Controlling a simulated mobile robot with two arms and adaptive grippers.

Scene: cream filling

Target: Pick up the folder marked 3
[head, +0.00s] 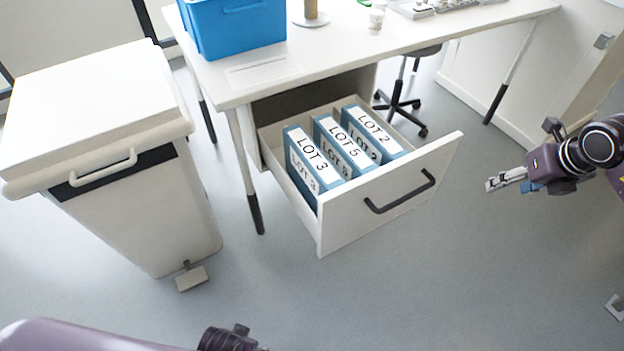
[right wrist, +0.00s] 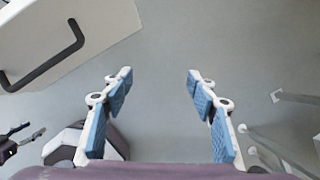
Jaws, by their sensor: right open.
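The folder marked LOT 3 (head: 312,160) stands upright in the open drawer (head: 390,200), leftmost of three blue folders with white labels. Beside it are the LOT 5 folder (head: 342,146) and the LOT 2 folder (head: 372,132). My right gripper (head: 490,184) is to the right of the drawer, apart from it and from the folders. In the right wrist view it is open and empty (right wrist: 158,75), with grey floor between its fingers. My left arm shows at the bottom of the head view; its fingers are mostly cut off there.
A white bin (head: 120,190) with a pedal stands left of the drawer. The desk (head: 330,45) above carries a blue box (head: 235,25) and small items. The drawer's black handle (head: 400,195) sticks out in front. The floor between drawer and right gripper is clear.

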